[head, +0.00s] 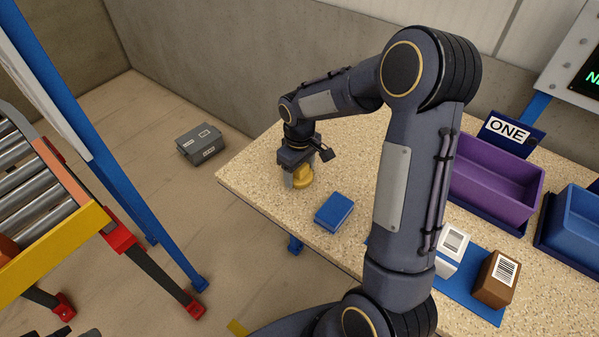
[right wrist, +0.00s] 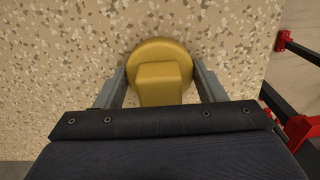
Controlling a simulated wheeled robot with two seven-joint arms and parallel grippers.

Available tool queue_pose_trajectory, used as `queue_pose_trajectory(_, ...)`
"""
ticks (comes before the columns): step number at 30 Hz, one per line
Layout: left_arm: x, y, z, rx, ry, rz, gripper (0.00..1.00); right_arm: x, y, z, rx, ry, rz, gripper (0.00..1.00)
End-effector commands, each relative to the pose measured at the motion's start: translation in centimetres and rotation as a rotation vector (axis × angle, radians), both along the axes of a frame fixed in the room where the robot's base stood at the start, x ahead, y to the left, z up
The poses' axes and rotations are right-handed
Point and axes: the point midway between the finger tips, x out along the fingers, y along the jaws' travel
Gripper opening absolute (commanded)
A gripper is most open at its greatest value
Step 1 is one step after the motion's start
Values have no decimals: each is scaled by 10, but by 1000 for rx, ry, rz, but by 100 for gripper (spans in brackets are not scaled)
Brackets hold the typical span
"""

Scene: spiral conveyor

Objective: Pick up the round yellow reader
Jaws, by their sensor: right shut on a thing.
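The round yellow reader (head: 303,178) stands on the speckled table (head: 262,202) near its left edge in the head view. My right gripper (head: 296,180) is over it from above, with its fingers down on either side. In the right wrist view the reader (right wrist: 161,56) shows a round yellow base and a raised block. My right gripper's two grey fingers (right wrist: 162,88) are shut on it, one at each side. The reader looks to be at the table surface; I cannot tell whether it is lifted. My left gripper is not in view.
A blue block (head: 334,211) lies close to the right of the reader. A blue mat (head: 487,308) with a white box (head: 452,246) and a brown box (head: 497,279), and purple (head: 497,178) and blue bins (head: 577,217), are farther right. A roller conveyor (head: 35,190) stands left.

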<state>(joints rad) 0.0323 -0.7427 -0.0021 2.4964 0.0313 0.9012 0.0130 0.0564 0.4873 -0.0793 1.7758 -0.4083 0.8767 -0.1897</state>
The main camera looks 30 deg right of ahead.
Motion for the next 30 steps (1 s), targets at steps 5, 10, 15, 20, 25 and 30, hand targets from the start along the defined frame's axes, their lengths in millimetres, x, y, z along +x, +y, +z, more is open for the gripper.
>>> queue_pose_trajectory(5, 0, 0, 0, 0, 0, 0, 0, 0, 0, 2, -1, -1, 0, 39)
queue_pose_trajectory(10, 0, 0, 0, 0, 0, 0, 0, 1, 0, 14, 0, -4, 0, 39)
queue_pose_trajectory(15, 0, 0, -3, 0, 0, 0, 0, 2, 10, 41, 1, -6, 5, 39)
queue_pose_trajectory(20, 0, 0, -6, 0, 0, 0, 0, 3, 40, 77, 1, -8, 6, 39)
queue_pose_trajectory(25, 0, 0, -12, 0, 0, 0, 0, 4, 81, 102, 1, -3, 8, 39)
queue_pose_trajectory(30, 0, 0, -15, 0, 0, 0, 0, 6, 115, 118, 1, -3, 5, 39)
